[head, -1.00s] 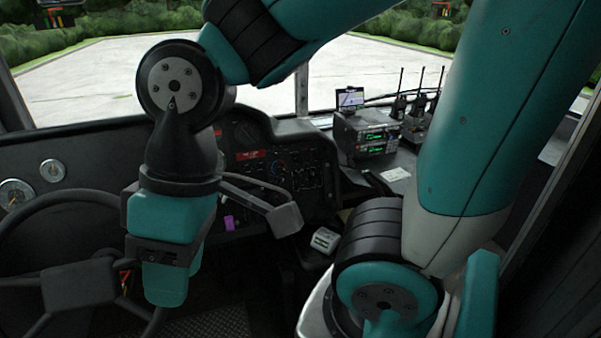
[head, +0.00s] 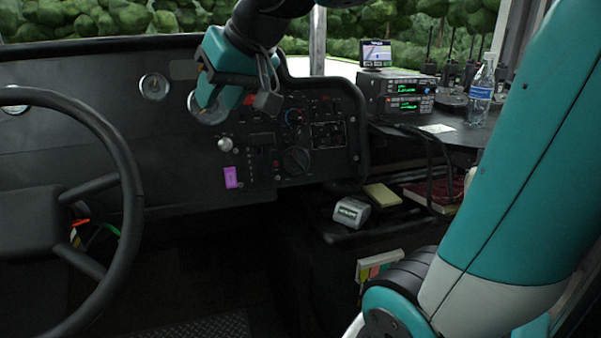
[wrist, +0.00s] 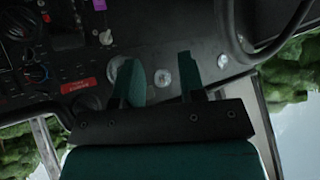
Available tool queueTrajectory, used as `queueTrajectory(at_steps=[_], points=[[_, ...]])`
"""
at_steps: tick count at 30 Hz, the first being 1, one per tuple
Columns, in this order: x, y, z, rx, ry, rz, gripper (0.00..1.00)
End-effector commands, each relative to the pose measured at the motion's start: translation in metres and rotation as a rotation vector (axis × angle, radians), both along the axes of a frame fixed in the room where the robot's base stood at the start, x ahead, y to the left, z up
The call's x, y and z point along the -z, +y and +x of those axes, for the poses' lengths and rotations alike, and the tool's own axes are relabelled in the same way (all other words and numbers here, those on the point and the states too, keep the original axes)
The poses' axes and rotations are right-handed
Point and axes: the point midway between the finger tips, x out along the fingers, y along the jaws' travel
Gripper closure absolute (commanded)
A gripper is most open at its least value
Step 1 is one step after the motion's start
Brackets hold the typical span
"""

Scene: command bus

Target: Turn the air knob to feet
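The dark control panel (head: 318,140) is on the dash right of my gripper. It carries a large black round knob (head: 296,160) and a smaller knob (head: 293,117) with blue and red marks. I cannot read which is the air knob, or its setting. In the wrist view the large knob (wrist: 22,22) and the blue-and-red marked knob (wrist: 35,73) show at the left edge. My gripper (head: 217,98) is in front of the dash, up and left of both knobs. In the wrist view its two fingers (wrist: 158,70) stand apart with nothing between them.
The steering wheel (head: 128,180) is at the left. A silver-knobbed lever (head: 225,144) and a purple tag (head: 230,177) are below my gripper. A radio stack (head: 398,95) and a bottle (head: 481,92) stand on the right shelf. Space before the panel's lower part is clear.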

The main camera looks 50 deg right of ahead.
Motion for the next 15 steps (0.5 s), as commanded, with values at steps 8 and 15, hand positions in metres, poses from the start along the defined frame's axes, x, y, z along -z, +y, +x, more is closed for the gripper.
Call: queueTrajectory(at_steps=[8, 15], points=[[0.063, -0.093, 0.012, 0.298, -0.190, -0.027, 0.63], [0.091, -0.167, -0.006, 0.533, -0.350, -0.067, 0.63]])
